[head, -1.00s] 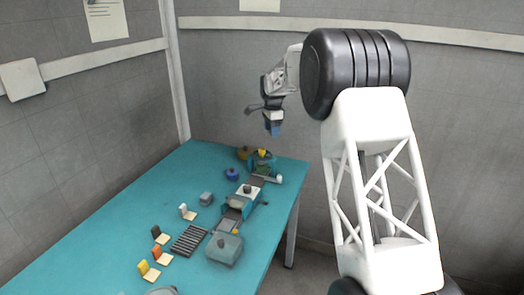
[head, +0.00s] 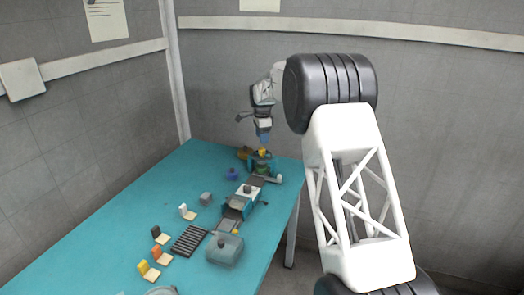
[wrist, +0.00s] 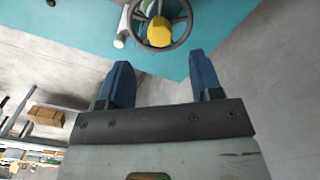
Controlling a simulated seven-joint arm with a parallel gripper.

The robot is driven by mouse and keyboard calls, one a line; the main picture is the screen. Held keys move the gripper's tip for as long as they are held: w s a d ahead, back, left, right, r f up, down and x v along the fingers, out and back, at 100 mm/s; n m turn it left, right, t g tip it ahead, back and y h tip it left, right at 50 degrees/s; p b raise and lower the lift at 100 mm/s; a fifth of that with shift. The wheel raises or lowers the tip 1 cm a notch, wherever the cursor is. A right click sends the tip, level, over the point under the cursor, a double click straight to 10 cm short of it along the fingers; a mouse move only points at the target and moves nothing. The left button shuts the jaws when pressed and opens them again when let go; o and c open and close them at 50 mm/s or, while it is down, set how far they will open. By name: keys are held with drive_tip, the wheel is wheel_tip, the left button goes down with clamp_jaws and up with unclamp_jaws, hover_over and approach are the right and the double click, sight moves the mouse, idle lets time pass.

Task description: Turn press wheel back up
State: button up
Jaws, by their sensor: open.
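The press wheel (wrist: 181,38) shows in the wrist view as a dark spoked ring with a yellow hub (wrist: 159,32). It sits just beyond my fingertips, at the top of the picture. My gripper (wrist: 160,80) is open and empty, with its two blue fingers apart and pointing toward the wheel. In the head view, my gripper (head: 264,139) is just above the green press (head: 260,166) at the far end of the table. The yellow hub (head: 263,152) shows right below the fingers. The wheel's ring is too small to make out clearly there.
The teal table (head: 110,225) holds a blue round pot (head: 232,174), a teal-and-white fixture (head: 247,190), a black slatted rack (head: 189,241), a grey box (head: 225,249) and several small coloured brushes or blocks. The table's left side is clear.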

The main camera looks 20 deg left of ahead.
sight(262, 149)
drive_tip(key=shift+f, duration=3.6)
drive_tip(key=shift+c, duration=0.3)
drive_tip(key=c, duration=0.9)
drive_tip(key=shift+o, duration=0.2)
